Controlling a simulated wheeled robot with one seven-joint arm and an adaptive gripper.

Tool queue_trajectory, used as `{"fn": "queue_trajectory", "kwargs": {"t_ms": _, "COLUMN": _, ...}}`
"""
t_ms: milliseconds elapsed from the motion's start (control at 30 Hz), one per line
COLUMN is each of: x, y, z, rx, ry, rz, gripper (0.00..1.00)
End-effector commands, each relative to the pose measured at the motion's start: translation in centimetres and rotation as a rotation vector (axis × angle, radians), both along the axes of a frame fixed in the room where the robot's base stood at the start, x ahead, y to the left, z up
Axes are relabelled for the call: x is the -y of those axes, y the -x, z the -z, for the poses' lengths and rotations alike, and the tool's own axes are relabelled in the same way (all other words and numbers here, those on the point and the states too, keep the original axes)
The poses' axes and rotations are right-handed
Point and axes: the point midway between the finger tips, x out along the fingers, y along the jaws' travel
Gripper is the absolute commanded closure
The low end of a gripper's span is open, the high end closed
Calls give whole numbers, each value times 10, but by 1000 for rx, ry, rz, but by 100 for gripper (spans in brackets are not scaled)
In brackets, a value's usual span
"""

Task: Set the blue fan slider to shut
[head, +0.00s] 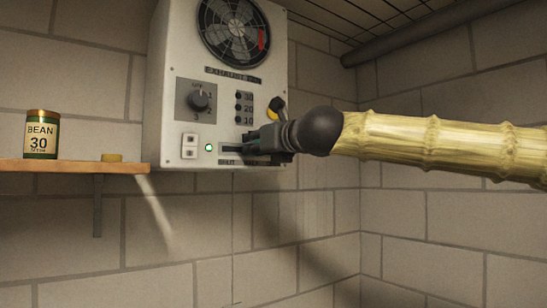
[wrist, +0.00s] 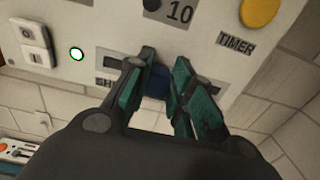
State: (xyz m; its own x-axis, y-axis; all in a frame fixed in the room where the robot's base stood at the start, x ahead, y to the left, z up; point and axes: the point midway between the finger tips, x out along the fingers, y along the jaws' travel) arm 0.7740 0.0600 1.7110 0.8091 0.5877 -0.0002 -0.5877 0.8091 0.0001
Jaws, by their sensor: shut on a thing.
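The exhaust fan panel (head: 180,130) hangs on the wall, with a slider slot (head: 229,149) at its lower right. The word SHUT stands under the slot's left end. My gripper (head: 250,146) is at the slot's right part. In the wrist view, the blue slider knob (wrist: 157,84) sits between the teal fingertips of my gripper (wrist: 161,80), which are shut on it. The slot's dark left part (wrist: 117,61) is bare, above the partly covered SHUT label. The knob is hidden behind my gripper in the head view.
A shelf (head: 75,167) at left holds a BEAN can (head: 41,140).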

Motion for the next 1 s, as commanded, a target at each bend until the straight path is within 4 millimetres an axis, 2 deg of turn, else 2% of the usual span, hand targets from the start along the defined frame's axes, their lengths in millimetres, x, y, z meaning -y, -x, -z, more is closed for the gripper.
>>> {"fn": "queue_trajectory", "kwargs": {"t_ms": 100, "x": -21, "y": 15, "z": 3, "rx": 4, "ry": 0, "rz": -3, "gripper": 100}}
{"fn": "queue_trajectory", "kwargs": {"t_ms": 300, "x": -43, "y": 31, "z": 1, "rx": 1, "ry": 0, "rz": -2, "gripper": 100}}
{"fn": "queue_trajectory", "kwargs": {"t_ms": 700, "x": -48, "y": 35, "z": -1, "rx": 1, "ry": -1, "rz": -3, "gripper": 100}}
{"fn": "queue_trajectory", "kwargs": {"t_ms": 733, "x": -48, "y": 35, "z": -1, "rx": 1, "ry": -1, "rz": -3, "gripper": 72}}
{"fn": "queue_trajectory", "kwargs": {"t_ms": 800, "x": -48, "y": 35, "z": -1, "rx": 1, "ry": -1, "rz": -3, "gripper": 60}}
{"fn": "queue_trajectory", "kwargs": {"t_ms": 833, "x": -47, "y": 35, "z": -1, "rx": 1, "ry": -1, "rz": -3, "gripper": 55}}
{"fn": "queue_trajectory", "kwargs": {"t_ms": 1000, "x": -46, "y": 34, "z": -1, "rx": 1, "ry": -1, "rz": -1, "gripper": 55}}
